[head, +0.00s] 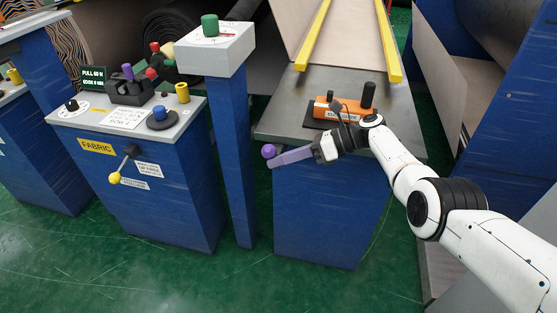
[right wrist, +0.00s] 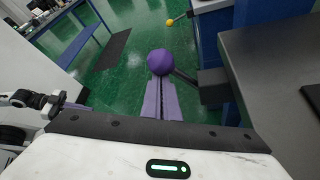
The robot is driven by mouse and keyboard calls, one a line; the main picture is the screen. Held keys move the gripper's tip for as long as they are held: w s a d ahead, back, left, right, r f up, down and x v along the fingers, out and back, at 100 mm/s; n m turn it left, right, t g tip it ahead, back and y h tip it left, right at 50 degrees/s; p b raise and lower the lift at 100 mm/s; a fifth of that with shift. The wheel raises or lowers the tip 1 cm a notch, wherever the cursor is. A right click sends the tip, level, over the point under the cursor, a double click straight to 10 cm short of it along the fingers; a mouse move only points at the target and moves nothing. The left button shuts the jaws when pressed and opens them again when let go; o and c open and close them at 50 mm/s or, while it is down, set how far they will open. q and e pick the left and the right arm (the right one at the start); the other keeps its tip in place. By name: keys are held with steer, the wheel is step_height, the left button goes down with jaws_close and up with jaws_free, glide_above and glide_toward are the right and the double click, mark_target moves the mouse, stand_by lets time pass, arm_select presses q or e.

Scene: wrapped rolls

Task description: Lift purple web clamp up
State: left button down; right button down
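The purple web clamp has a round purple knob (head: 268,151) at the left front corner of the grey-topped blue stand. In the right wrist view the knob (right wrist: 160,62) sits on a dark rod that runs to a dark block (right wrist: 212,86) at the stand's side. My right gripper (head: 275,163) reaches in from the right, its long purple fingers pointing left just under the knob. In the right wrist view its fingers (right wrist: 161,98) lie side by side, with only a thin dark line between them. Their tips are at the knob's near side; whether they touch it I cannot tell. Nothing is between them.
The stand's grey top (head: 285,110) carries an orange block (head: 325,109) and a black post (head: 368,95). A blue post with a green knob (head: 210,25) stands to the left. Further left is the FABRIC console (head: 150,180) with a yellow-knobbed lever (head: 115,178). Green floor is open in front.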

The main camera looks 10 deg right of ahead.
steer(key=shift+w+r, duration=0.25)
steer(key=shift+r, duration=0.1)
steer(key=s+d+p, duration=0.2)
steer(key=s+d, duration=0.2)
steer(key=d, duration=0.4)
steer(key=shift+d, duration=0.4)
steer(key=shift+f, duration=0.15)
